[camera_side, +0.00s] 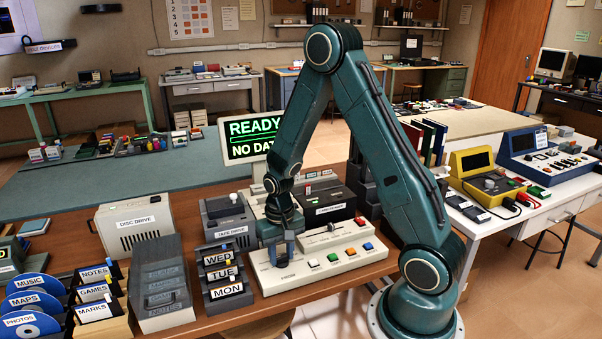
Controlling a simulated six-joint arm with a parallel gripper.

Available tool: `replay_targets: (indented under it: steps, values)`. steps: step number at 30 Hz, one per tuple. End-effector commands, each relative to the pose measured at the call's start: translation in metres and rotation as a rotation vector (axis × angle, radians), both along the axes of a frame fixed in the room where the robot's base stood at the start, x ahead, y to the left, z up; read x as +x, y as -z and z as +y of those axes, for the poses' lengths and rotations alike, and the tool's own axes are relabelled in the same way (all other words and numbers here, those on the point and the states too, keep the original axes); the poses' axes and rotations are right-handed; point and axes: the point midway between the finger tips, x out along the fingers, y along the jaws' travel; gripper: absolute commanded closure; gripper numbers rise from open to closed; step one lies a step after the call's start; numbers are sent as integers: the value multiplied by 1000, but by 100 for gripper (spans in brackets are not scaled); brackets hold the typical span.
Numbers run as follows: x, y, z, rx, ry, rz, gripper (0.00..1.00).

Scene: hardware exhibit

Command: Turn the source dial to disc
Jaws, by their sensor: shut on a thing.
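A cream control panel (305,280) lies on the wooden table, with a row of coloured buttons along its front right. My gripper (284,256) points down at the left part of this panel. Its fingers are shut on the source dial, which they almost wholly hide. I cannot read which way the dial points. The disc drive (130,240) is a pale box with a printed label, at the left of the table.
A grey tape drive (228,222) and a rack of WED, TUE and MON cartridges (226,272) stand just left of the panel. Further left are a smoky clear case (161,282) and blue discs (31,286). A black unit (325,205) stands close behind the panel.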

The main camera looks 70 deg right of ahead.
Motion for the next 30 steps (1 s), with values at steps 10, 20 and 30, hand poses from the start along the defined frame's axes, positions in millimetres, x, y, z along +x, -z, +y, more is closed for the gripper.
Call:
replay_targets:
  steps: [10,20,30]
  values:
    - [0,0,0,-1,-64,-1,90]
    - [0,0,0,-1,-64,-1,56]
    - [0,0,0,-1,-63,-1,45]
